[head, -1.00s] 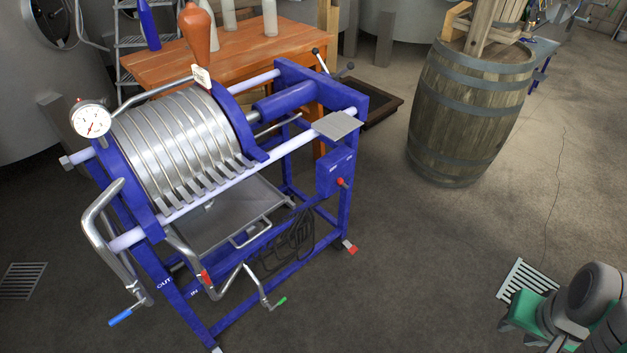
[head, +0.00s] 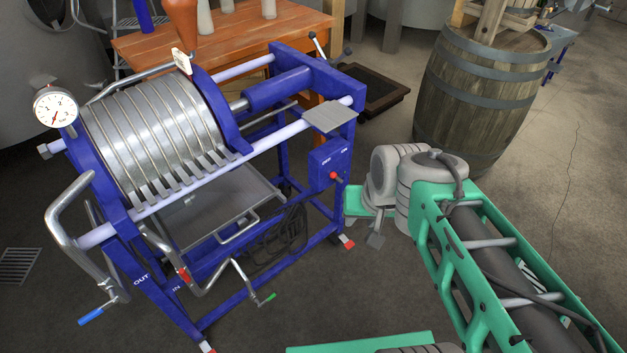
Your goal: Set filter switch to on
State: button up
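The filter (head: 160,130) is a blue-framed press with a row of steel plates. Its switch box (head: 322,165) is blue and sits on the right end of the frame, with small white labels on top. The switch (head: 333,176) is a small lever with a red knob on the box's front. I cannot tell for certain which label it points to. My gripper (head: 360,205) is just right of and slightly below the box, apart from the switch. It is partly hidden by my arm's wrist, and its finger opening cannot be made out.
A wooden barrel (head: 478,100) stands behind my arm. An orange wooden table (head: 160,48) with bottles is behind the press. Crank handles (head: 250,285) and pipes stick out at the press's front. A dark floor tray (head: 372,92) lies behind it. The floor in front is open.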

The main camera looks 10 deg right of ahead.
jog(key=w+a+f+m+t+y+b, duration=0.2)
jog(key=w+f+m+b, duration=0.2)
jog(key=w+f+b, duration=0.7)
jog(key=m+t+y+b, duration=0.4)
jog(key=m+t+b, duration=0.6)
jog(key=m+b, duration=0.85)
send_near(336, 178)
jog(key=w, duration=0.1)
jog(key=shift+m, duration=0.45)
jog(key=b+x, duration=0.1)
jog(key=x, duration=0.6)
jog(key=shift+a+f+b, duration=0.1)
jog(key=shift+a+b, duration=0.15)
jog(key=shift+b, duration=0.1)
jog(key=shift+w+a, duration=0.1)
jog(key=shift+w, duration=0.4)
